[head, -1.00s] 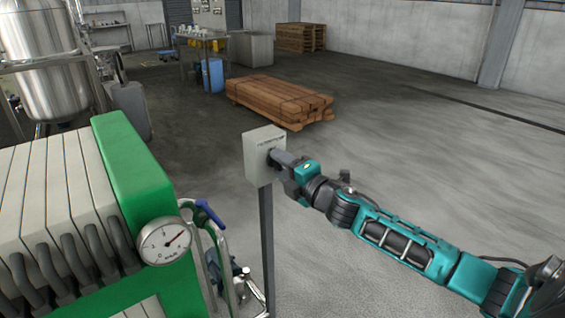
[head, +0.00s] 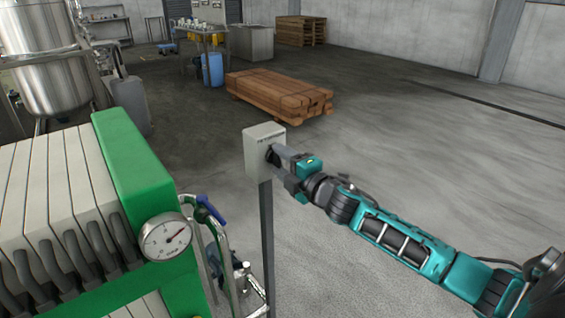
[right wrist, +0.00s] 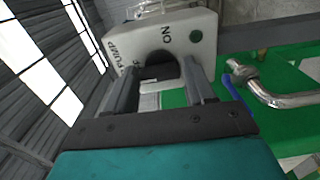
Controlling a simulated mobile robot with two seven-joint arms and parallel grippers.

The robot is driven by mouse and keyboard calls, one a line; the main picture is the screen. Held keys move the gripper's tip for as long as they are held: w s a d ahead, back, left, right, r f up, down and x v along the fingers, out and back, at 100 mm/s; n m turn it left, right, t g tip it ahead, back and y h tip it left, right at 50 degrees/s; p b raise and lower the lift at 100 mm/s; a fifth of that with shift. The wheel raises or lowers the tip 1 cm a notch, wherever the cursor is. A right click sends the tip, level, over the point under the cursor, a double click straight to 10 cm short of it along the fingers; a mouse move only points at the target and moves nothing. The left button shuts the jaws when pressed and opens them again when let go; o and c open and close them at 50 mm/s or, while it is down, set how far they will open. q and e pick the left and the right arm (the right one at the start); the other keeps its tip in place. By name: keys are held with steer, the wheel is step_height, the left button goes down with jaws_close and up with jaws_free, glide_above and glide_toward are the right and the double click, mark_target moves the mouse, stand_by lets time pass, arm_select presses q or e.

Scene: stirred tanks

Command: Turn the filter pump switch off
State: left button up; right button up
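The switch box (head: 262,143) is light grey and stands upright on a thin post left of my right gripper (head: 275,158). In the right wrist view the box (right wrist: 140,35) carries the words "ON" and "PUMP", a green round spot and a dark round switch part (right wrist: 160,62). My right gripper (right wrist: 160,75) is open, with its two grey fingers apart on either side of the dark part. I cannot tell whether the fingertips touch it. The switch handle's exact angle is hard to make out. My left gripper is not in view.
A green filter press (head: 140,170) with a round gauge (head: 166,238) stands at the left. Pipes with a blue-handled valve (head: 210,210) run close beside the post. Stacked timber (head: 280,93) lies behind on the floor. The floor at the right is clear.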

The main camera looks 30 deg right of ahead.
steer(key=o, duration=0.3)
steer(key=s+d, duration=0.1)
steer(key=s, duration=1.2)
steer(key=shift+b, duration=0.3)
steer(key=s+a+f+m+g, duration=0.1)
steer(key=s+a+f+m, duration=0.15)
steer(key=f, duration=0.25)
steer(key=s+a+f+m+g, duration=0.2)
steer(key=f+m, duration=0.2)
steer(key=f, duration=0.2)
steer(key=s+a+f+m+g, duration=0.1)
steer(key=s+a+f+m, duration=0.15)
steer(key=f, duration=0.25)
steer(key=s+a+f+m+g, duration=0.1)
steer(key=s+a+f+m, duration=0.1)
steer(key=a+f+m, duration=0.1)
steer(key=s+a+f+m+g+y, duration=0.1)
steer(key=s+a+f+m+g, duration=0.1)
steer(key=a, duration=0.6)
step_height(320, 180, down, 4)
steer(key=shift+s+a+r+m, duration=0.1)
steer(key=shift+s+a+m, duration=0.15)
steer(key=shift+s+m, duration=0.7)
